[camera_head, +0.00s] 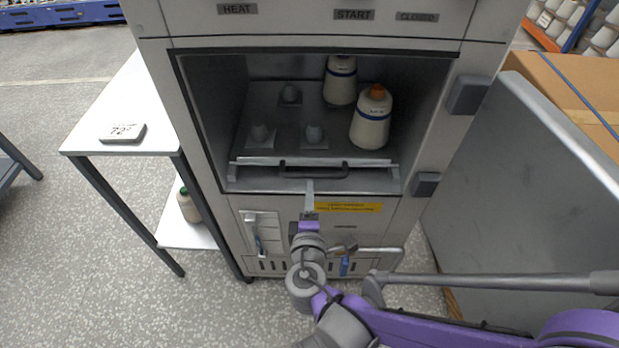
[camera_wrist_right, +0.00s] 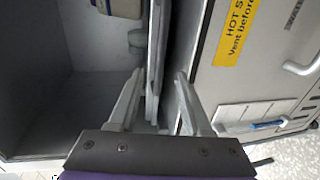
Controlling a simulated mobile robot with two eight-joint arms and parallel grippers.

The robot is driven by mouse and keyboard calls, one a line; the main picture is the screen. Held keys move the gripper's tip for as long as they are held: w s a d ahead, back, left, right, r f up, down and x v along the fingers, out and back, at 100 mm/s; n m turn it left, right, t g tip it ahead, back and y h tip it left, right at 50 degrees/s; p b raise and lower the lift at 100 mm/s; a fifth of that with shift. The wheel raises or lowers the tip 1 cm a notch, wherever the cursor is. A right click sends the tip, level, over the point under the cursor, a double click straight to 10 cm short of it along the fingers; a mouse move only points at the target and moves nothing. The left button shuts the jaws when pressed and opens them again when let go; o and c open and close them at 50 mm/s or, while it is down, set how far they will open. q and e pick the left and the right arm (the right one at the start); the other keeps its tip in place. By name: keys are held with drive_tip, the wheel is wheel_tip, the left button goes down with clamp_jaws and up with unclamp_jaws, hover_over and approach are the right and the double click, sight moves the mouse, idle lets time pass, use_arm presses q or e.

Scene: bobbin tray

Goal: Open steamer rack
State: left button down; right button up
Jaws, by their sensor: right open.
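The grey steamer (camera_head: 300,22) stands in front of me with its chamber open. Its rack (camera_head: 262,170) lies inside, with a dark bar handle (camera_head: 313,173) along the front. The rack carries two white cones, one with an orange top (camera_head: 371,118) and one behind it (camera_head: 340,82), and several empty pegs (camera_head: 314,135). My right gripper (camera_head: 310,188) is at the rack's front, just below the handle. In the right wrist view my right gripper (camera_wrist_right: 158,100) is open, with the rack's pale front edge (camera_wrist_right: 155,50) between its fingers. Contact cannot be told. My left gripper is out of view.
The large grey door panel (camera_head: 520,165) stands swung open at the right, beside a cardboard box (camera_head: 575,85). A white side table (camera_head: 115,110) with a small numbered device (camera_head: 122,133) stands left. A green-topped cone (camera_head: 188,205) sits on its lower shelf.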

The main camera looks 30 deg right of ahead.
sight(311, 177)
drive_tip(key=b+x, duration=0.2)
drive_tip(key=x, duration=0.6)
drive_tip(key=shift+w+d, duration=0.25)
clamp_jaws()
idle(1.0)
